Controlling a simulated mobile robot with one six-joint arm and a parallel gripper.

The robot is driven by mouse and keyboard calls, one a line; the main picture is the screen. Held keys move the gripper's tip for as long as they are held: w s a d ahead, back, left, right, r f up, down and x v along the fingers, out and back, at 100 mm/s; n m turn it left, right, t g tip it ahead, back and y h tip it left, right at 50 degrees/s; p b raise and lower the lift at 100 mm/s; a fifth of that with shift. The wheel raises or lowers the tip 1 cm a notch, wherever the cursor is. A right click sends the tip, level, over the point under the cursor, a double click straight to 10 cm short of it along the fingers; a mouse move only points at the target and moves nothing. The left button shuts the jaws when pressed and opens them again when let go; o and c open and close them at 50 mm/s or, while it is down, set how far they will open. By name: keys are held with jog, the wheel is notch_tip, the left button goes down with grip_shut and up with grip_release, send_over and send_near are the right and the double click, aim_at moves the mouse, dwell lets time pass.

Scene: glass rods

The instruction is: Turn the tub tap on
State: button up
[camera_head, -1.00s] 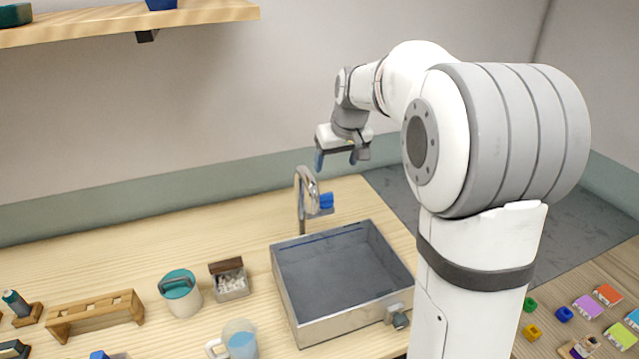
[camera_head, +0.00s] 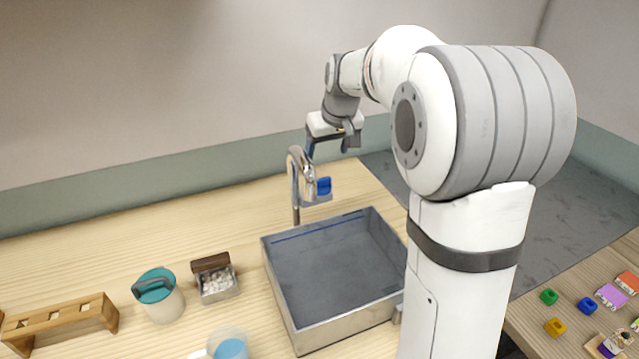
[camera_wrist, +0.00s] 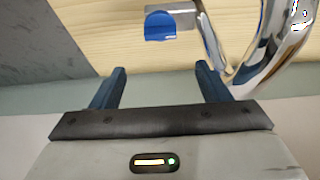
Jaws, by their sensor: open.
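The tub tap (camera_head: 294,175) is a curved chrome spout standing at the back edge of the grey tub (camera_head: 282,303). A blue tap handle (camera_head: 323,186) sticks out on its right side. In the wrist view the blue handle (camera_wrist: 160,27) is at the top, beyond the fingertips, with the chrome spout (camera_wrist: 275,40) to its right. My gripper (camera_wrist: 160,72) is open and empty, with its two blue fingers apart. In the head view my gripper (camera_head: 328,148) is just above and behind the tap, and its fingers are partly hidden. I see no contact with the handle.
A jug of blue liquid (camera_head: 232,347), a teal-lidded pot (camera_head: 166,307), a small box of white pieces (camera_head: 218,285) and a wooden rack (camera_head: 70,318) stand left of the tub. Coloured blocks (camera_head: 587,305) lie at the right. The counter behind the pot is clear.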

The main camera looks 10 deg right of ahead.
aim_at(322, 179)
jog(key=shift+s+b+x, duration=0.15)
jog(key=shift+b+x, duration=0.05)
jog(key=shift+x, duration=1.5)
jog(key=shift+s+b+x, duration=0.15)
jog(key=shift+x, duration=1.6)
jog(key=shift+s+b+x, duration=0.2)
jog(key=shift+x, duration=1.5)
jog(key=shift+f, duration=0.2)
jog(key=shift+c, duration=0.4)
jog(key=c, duration=0.9)
